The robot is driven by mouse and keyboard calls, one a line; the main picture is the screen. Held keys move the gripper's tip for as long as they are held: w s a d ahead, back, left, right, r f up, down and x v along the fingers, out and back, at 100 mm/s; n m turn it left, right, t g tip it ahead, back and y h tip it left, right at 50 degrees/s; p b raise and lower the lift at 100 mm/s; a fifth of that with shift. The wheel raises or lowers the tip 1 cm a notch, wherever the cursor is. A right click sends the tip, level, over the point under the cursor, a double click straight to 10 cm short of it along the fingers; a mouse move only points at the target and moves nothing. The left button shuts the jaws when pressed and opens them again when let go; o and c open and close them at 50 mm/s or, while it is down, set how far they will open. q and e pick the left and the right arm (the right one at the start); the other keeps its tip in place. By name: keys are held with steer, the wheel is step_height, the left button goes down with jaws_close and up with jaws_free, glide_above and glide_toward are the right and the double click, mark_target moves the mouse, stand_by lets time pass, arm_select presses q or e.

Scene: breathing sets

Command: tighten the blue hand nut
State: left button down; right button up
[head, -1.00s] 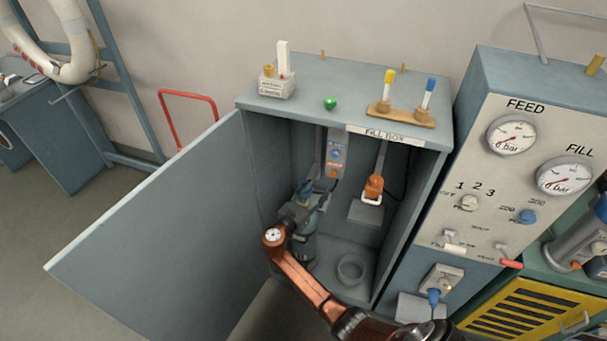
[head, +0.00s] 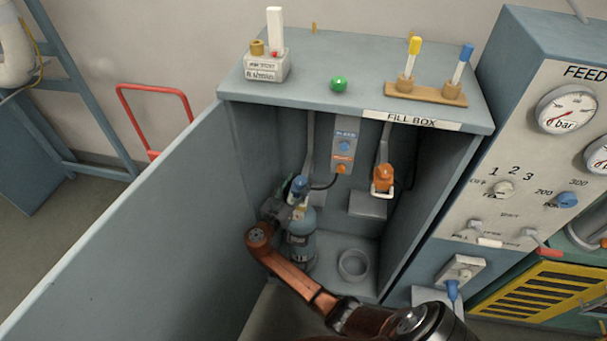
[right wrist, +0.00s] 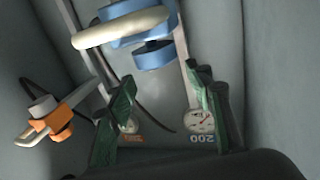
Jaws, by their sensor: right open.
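A blue hand nut (head: 299,186) shows small at the top of the blue-grey bottle (head: 301,240) inside the open fill box. In the right wrist view a blue knob (right wrist: 153,55), which looks like this nut, sits beside a blue fitting (right wrist: 118,12) with a pale loop handle. My right gripper (head: 276,208) is just left of the bottle's top in the head view. Its green fingers (right wrist: 162,85) are apart and empty in the wrist view, with the blue knob beyond their tips. The fingers are partly lost in shadow in the head view. My left gripper is not seen.
The box door (head: 120,220) stands open at the left. An orange connector (head: 384,178) with a white handle hangs at the right inside, above a grey ledge (head: 368,205). An empty ring holder (head: 354,264) is on the box floor. The gauge panel (head: 530,150) stands to the right.

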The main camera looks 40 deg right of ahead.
mark_target(304, 177)
steer(key=shift+f+b, duration=0.3)
steer(key=shift+f, duration=0.65)
steer(key=shift+w+f, duration=0.1)
steer(key=shift+f, duration=0.1)
steer(key=shift+w+d, duration=0.25)
steer(key=shift+d, duration=0.4)
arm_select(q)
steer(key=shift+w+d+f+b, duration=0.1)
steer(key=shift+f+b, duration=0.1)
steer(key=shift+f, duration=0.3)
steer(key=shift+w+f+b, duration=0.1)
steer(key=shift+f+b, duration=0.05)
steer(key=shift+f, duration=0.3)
arm_select(e)
steer(key=x, duration=0.6)
steer(key=shift+d, duration=0.2)
steer(key=shift+c, duration=0.4)
steer(key=shift+w, duration=0.1)
steer(key=c, duration=1.1)
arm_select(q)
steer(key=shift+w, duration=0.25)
arm_select(e)
steer(key=shift+c, duration=0.4)
steer(key=shift+a+f, duration=0.1)
steer(key=shift+a, duration=0.05)
jaws_close()
